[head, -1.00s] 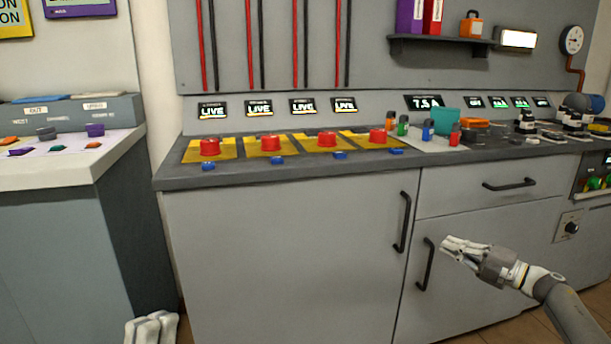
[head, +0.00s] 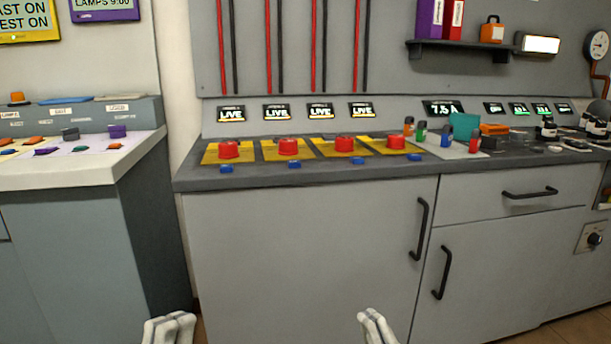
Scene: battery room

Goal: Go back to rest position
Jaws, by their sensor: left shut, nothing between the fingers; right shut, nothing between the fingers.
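My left gripper (head: 169,329) shows at the bottom edge of the head view, left of the middle, with its fingers together and nothing in them. My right gripper (head: 374,327) shows at the bottom edge, right of the middle, also shut and empty. Both point up in the picture, low in front of the grey cabinet (head: 300,250), and only their finger ends are visible. The rest of both arms is out of view. Neither gripper appears to hold anything.
The grey worktop (head: 310,176) carries several red knobs (head: 289,147) on yellow plates, with blue pieces along its front. Black door handles (head: 420,228) stick out from the cabinet. A white-topped side counter (head: 60,168) stands at the left. A shelf (head: 468,49) holds binders.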

